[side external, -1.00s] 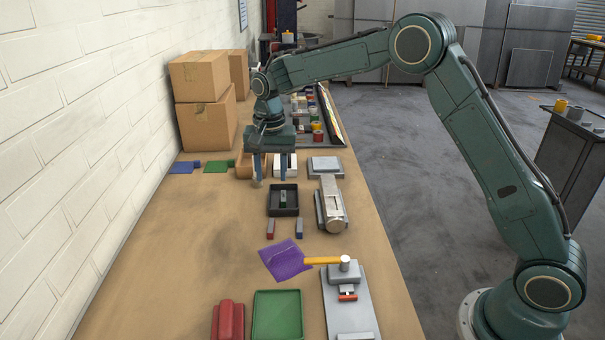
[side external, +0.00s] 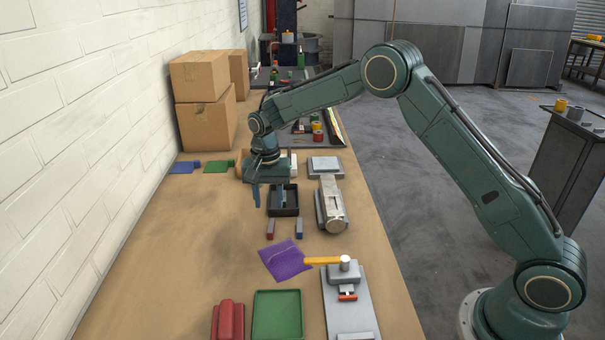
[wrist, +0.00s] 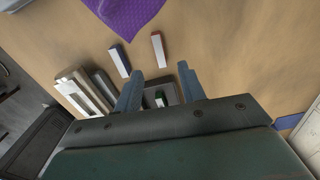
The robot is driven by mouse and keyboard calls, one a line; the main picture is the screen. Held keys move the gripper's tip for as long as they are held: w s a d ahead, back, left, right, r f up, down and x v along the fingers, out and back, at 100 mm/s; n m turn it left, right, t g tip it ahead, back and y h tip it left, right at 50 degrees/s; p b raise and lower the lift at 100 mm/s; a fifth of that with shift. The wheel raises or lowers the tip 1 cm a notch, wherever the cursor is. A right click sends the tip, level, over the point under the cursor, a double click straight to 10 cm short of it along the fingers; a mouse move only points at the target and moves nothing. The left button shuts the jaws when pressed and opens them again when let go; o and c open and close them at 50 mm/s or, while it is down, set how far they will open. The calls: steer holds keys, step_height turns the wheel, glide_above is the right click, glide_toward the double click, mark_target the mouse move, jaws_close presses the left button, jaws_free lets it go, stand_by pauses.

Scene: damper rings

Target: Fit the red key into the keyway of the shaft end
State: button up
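The red key (side external: 270,229) lies on the bench in front of the black tray, left of a blue key (side external: 299,229). In the wrist view the red key (wrist: 157,50) is ahead of the fingertips, with the blue key (wrist: 119,60) to its left. The shaft end (side external: 332,205) lies in a grey holder right of the tray; it shows at the left in the wrist view (wrist: 82,92). I cannot make out its keyway clearly. My gripper (side external: 269,204) is open and empty, above the tray and behind the red key. Its fingers also frame the wrist view (wrist: 160,70).
The bench left of the keys is clear.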

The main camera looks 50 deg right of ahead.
mark_target(271, 226)
steer(key=shift+f, duration=1.25)
steer(key=shift+f, duration=2.6)
jaws_close()
